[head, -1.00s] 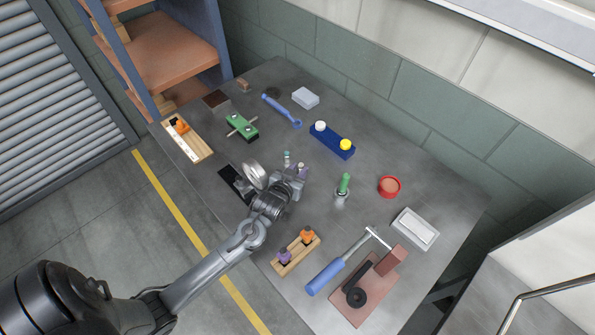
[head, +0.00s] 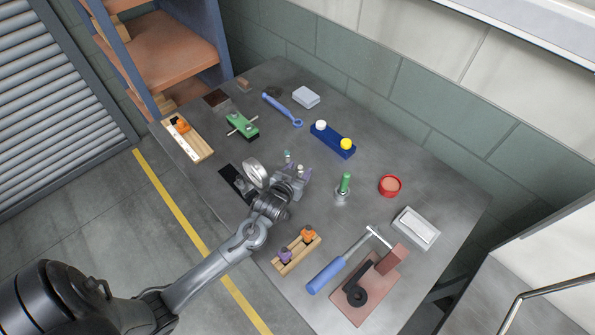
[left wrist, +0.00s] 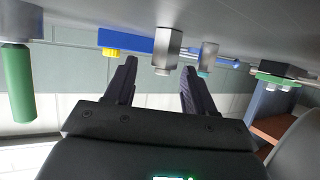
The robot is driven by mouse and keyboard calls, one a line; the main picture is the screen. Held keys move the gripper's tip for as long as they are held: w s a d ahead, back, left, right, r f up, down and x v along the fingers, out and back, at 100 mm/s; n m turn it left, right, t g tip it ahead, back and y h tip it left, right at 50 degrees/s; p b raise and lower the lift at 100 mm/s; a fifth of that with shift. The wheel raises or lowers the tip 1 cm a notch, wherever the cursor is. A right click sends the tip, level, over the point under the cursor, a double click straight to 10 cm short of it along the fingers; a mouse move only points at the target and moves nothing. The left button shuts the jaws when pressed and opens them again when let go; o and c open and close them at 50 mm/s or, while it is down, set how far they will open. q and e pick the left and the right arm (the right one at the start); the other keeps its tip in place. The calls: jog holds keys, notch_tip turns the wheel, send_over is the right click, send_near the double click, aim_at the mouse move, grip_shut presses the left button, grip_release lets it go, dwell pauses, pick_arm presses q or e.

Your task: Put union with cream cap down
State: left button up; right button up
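In the head view, a small metal union with a cream-looking cap (head: 300,168) stands at the fingertips of my left gripper (head: 293,182). In the left wrist view, which shows the table upside down, a grey hex union (left wrist: 169,48) with a pale end stands upright on the table, between and just beyond the fingertips. There, my left gripper (left wrist: 157,70) has its two dark fingers wide apart. They do not clearly touch the union. A second union with a greenish cap (head: 287,155) stands close behind; it also shows in the wrist view (left wrist: 208,55). My right gripper is not in view.
A blue block (head: 325,138) with white and yellow caps lies behind. A green-handled piece (head: 345,184) stands to the right. A wooden holder (head: 297,255) with purple and orange pieces is in front.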

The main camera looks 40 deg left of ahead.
pick_arm(q)
jog(key=shift+s+a+f, duration=0.1)
jog(key=shift+s+f, duration=0.05)
jog(key=shift+f, duration=0.45)
jog(key=shift+r, duration=0.2)
jog(key=r+p+v, duration=0.1)
jog(key=v, duration=1.1)
jog(key=shift+w+r, duration=0.2)
jog(key=shift+r, duration=0.05)
